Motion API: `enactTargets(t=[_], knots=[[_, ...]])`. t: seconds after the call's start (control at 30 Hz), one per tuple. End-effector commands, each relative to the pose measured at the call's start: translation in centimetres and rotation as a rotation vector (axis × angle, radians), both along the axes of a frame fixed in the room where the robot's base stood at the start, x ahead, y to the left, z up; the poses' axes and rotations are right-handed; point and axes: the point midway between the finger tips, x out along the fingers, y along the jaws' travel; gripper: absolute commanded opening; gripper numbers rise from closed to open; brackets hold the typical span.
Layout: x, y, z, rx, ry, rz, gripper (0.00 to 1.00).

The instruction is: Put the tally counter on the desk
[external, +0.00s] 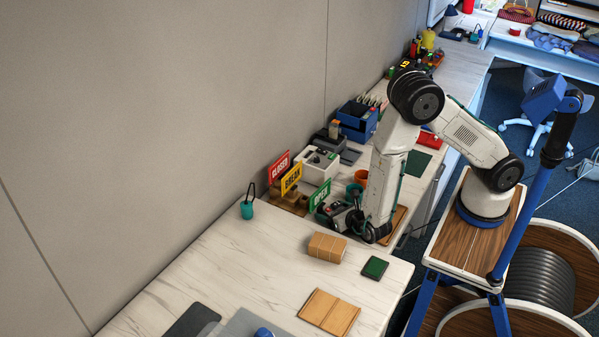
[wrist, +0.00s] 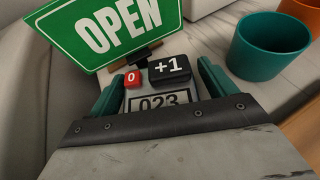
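The tally counter (wrist: 160,103) has a red 0 button, a black +1 button and a display reading 023. In the wrist view it lies between the two teal fingers of my gripper (wrist: 160,92), one finger at each side. Whether the fingers press on it or stand slightly apart is unclear. In the external view my gripper (external: 329,211) is low over the back part of the worktop, pointing left toward the sign; the counter is not clear there. The pale desk surface (external: 235,270) stretches toward the front left.
A green OPEN sign (wrist: 115,30) stands right behind the counter. A teal cup (wrist: 268,46) and an orange cup (wrist: 300,8) are to the right. A cardboard box (external: 328,247), a green-topped pad (external: 375,267) and a flat brown box (external: 329,312) lie on the desk, with bare space to their left.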

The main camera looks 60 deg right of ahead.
Motion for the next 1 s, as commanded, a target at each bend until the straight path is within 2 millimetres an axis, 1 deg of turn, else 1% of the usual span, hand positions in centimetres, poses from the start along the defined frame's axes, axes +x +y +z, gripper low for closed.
enactTargets(t=[0.17,0.27,0.5,0.63,0.8,0.93,1.0], knots=[[0.0,0.0,0.4,0.001,-0.001,0.001,0.83],[-1.1,0.6,0.8,0.001,-0.001,0.005,0.83],[-4.7,2.1,2.4,0.000,0.000,0.005,0.83],[-5.9,2.6,3.0,0.001,-0.001,0.003,0.83],[-6.4,2.7,3.2,0.000,0.000,0.000,0.83],[-6.4,2.6,3.3,0.002,-0.002,-0.006,0.83],[-6.1,2.1,3.9,0.014,-0.009,-0.031,0.83]])
